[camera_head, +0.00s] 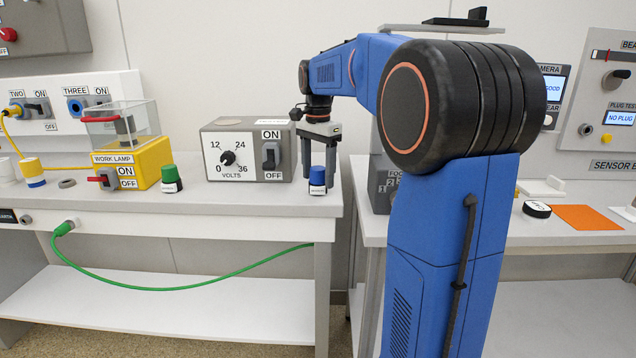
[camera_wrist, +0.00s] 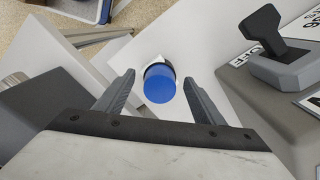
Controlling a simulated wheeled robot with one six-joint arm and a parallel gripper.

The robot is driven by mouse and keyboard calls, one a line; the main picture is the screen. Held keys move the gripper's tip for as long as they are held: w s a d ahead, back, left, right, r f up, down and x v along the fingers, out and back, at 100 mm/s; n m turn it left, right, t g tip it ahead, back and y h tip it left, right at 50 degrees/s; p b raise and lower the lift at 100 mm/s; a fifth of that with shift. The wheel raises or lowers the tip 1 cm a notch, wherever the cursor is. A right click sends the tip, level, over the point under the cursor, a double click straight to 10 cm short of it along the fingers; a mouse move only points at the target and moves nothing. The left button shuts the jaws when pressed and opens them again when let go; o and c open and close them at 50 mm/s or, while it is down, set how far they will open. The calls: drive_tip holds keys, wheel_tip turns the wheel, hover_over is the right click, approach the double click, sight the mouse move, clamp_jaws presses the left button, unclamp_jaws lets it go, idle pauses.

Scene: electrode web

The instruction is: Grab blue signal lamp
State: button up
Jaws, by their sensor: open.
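The blue signal lamp (camera_head: 317,178) is a small cylinder with a blue cap and a dark base with a white label. It stands upright on the left bench near its right end. My gripper (camera_head: 319,164) is over the lamp and points down, its fingers apart. In the wrist view the lamp (camera_wrist: 160,84) shows from above, between and slightly beyond the two open fingertips of my gripper (camera_wrist: 157,85). Clear gaps show on both sides, and neither finger appears to touch it.
A grey voltage box (camera_head: 245,152) with a knob and switch stands close left of the lamp; its switch (camera_wrist: 270,45) shows in the wrist view. A green-capped lamp (camera_head: 171,179) and yellow work lamp box (camera_head: 150,160) stand farther left. The bench front (camera_head: 250,205) is clear.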

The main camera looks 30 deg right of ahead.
drive_tip(key=shift+f, duration=0.9)
drive_tip(key=c, duration=1.2)
drive_tip(key=shift+r, duration=0.1)
drive_tip(key=shift+c, duration=0.2)
